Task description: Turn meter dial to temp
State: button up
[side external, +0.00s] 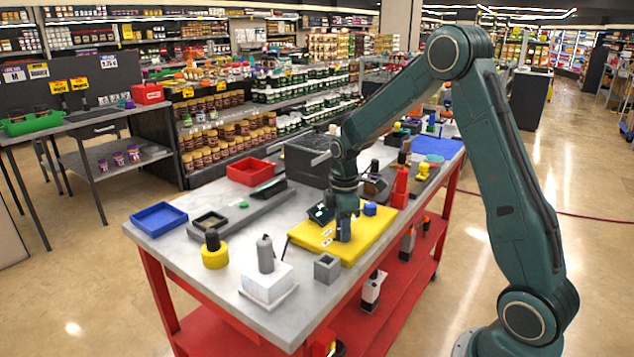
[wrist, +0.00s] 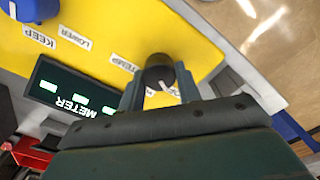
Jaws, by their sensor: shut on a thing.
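The meter dial (wrist: 158,68) is a dark round knob with a white pointer mark on the yellow board (wrist: 105,20). My gripper (wrist: 160,82) is shut on the dial, one finger on each side. The TEMP label (wrist: 123,63) is beside the dial in the wrist view. The LOWER label (wrist: 74,38) and KEEP label (wrist: 40,38) lie farther left. The dark METER display (wrist: 72,92) shows green lit blocks. In the side view my gripper (side external: 344,228) reaches down onto the yellow board (side external: 372,234) and hides most of the dial. Which label the pointer faces is unclear.
A blue knob (side external: 370,208) stands on the board behind my gripper; it also shows in the wrist view (wrist: 36,8).

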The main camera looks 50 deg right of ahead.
jog(key=shift+m, duration=0.4)
jog(key=m, duration=1.1)
jog(key=shift+w+d+m, duration=0.1)
jog(key=shift+d+m, duration=0.05)
jog(key=shift+m, duration=0.15)
jog(key=m, duration=1.1)
jog(key=shift+d, duration=0.15)
jog(key=shift+m, duration=0.4)
jog(key=o, duration=1)
jog(key=shift+c, duration=0.2)
